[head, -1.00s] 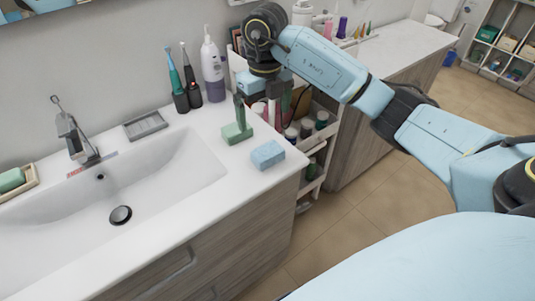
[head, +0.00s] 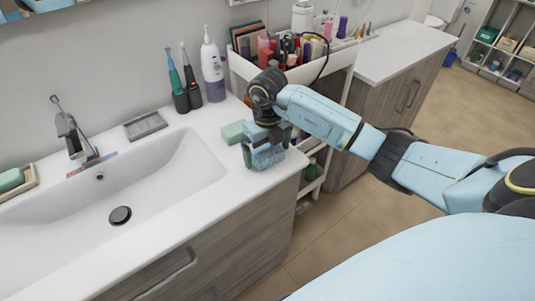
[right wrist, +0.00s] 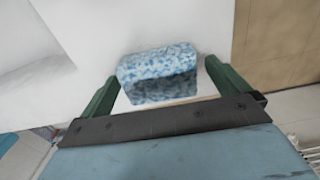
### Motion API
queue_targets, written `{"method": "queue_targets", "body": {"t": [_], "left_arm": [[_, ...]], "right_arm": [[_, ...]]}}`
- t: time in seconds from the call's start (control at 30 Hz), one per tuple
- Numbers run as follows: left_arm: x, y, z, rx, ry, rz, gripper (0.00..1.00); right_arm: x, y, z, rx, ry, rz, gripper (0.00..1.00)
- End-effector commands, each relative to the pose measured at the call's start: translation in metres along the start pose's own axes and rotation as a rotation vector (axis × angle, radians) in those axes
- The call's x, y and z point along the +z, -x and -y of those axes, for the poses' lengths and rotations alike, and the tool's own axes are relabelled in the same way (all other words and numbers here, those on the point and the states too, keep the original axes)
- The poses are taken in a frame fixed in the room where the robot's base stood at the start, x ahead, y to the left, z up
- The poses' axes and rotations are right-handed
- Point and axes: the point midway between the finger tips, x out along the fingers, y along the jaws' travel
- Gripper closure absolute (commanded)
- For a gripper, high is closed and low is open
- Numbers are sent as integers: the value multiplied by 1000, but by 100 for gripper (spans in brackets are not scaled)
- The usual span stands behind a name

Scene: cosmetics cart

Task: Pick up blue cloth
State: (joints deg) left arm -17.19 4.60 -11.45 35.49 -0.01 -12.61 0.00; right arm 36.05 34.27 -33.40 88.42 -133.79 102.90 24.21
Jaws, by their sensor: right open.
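The blue cloth (head: 267,157) is a folded, speckled blue block on the white counter near its front right corner. In the right wrist view the cloth (right wrist: 158,66) lies between the two green fingers. My right gripper (head: 265,162) is open, with its fingers pointing down on either side of the cloth. The same gripper (right wrist: 160,88) shows clear space beside the cloth in the wrist view. Part of the cloth's top is hidden by the gripper in the head view. My left gripper is not in view.
A green block (head: 233,132) sits just behind the cloth. The sink basin (head: 130,185) is to the left. Electric toothbrushes (head: 178,85) and a white-purple bottle (head: 212,68) stand at the back. A cosmetics cart (head: 245,66) is behind and right of the counter.

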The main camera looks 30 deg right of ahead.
Motion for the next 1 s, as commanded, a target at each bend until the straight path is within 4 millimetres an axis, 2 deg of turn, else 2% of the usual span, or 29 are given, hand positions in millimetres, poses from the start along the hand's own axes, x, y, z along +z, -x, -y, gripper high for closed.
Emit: {"method": "queue_targets", "body": {"t": [0.23, 0.6, 0.83, 1.0], "left_arm": [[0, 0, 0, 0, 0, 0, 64], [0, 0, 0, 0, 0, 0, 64], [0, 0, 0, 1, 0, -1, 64], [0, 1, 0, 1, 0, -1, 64]], "right_arm": [[0, -2, 0, 1, 0, 1, 0], [0, -1, 0, 0, 0, 2, 47], [1, 1, 0, 0, 0, 2, 47], [1, 22, 0, 0, 1, 6, 47]]}}
